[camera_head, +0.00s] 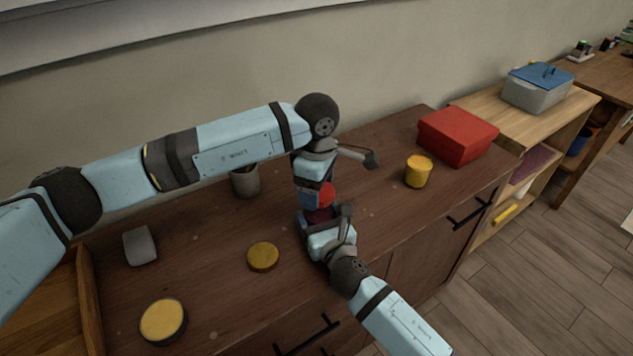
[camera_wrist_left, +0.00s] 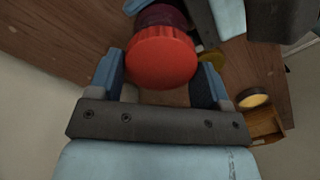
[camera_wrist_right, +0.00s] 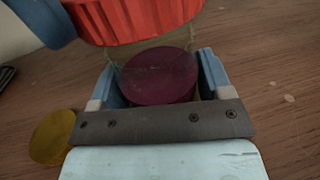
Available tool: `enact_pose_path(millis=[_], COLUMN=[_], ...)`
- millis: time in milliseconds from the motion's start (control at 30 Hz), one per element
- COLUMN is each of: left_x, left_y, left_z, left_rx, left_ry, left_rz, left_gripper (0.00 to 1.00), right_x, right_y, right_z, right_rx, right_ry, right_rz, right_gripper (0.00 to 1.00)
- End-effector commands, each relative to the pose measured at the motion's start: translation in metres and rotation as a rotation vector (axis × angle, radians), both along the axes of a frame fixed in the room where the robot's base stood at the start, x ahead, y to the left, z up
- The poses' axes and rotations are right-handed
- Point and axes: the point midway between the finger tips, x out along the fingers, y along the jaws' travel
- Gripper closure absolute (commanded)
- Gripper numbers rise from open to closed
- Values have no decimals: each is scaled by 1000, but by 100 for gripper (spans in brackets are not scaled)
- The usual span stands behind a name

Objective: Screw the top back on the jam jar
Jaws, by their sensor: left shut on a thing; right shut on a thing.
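The red jar top (camera_head: 326,194) is between the fingers of my left gripper (camera_head: 316,190), which is shut on it. In the head view the jar is mostly hidden by my grippers.
On the brown cabinet stand a grey cup (camera_head: 245,181), a grey block-like piece (camera_head: 139,246), yellow round pieces (camera_head: 263,256) (camera_head: 163,321), a yellow tin (camera_head: 418,171) and a red box (camera_head: 458,136). A lidded grey bin (camera_head: 538,92) is farther right. The wall is close behind.

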Motion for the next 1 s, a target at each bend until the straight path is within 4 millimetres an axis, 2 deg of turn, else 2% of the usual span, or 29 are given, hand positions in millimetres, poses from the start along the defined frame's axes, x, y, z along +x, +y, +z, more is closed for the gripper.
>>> enact_pose_path(millis=[333, 667, 1000], left_x=[0, 0, 0], left_y=[0, 0, 0], left_z=[-1, -18, -18], left_rx=[0, -1, -1], left_ry=[1, 1, 0], left_rz=[0, 1, 0], left_gripper=[50, 50, 50], right_x=[0, 0, 0], right_y=[0, 0, 0], right_z=[0, 0, 0], right_rx=[0, 0, 0], right_ry=[0, 0, 0], right_rz=[0, 0, 0], right_gripper=[70, 70, 70])
